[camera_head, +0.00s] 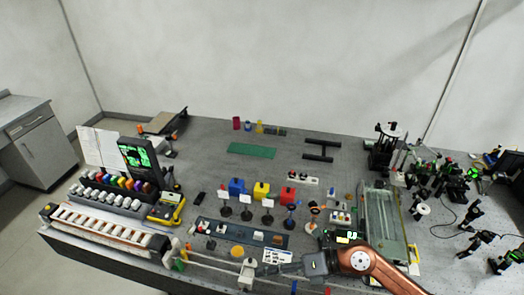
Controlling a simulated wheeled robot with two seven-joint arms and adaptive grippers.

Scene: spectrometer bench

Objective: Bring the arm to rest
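My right arm, copper-coloured with a grey wrist, comes in from the bottom right and reaches left over the front part of the bench (330,185). My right gripper (268,269) points left, low in the picture. Its fingertips are close beside a small pale upright piece (246,274) at the bench's front; I cannot tell whether they touch. The fingers are too small to show whether they are open or shut. My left arm and gripper are not in view.
A long white-slotted rack (105,222) lies front left. A dark screen (138,158) stands behind rows of vials. A glass-topped tray (384,222) and black optical mounts fill the right. Bare bench surrounds the green mat (251,151).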

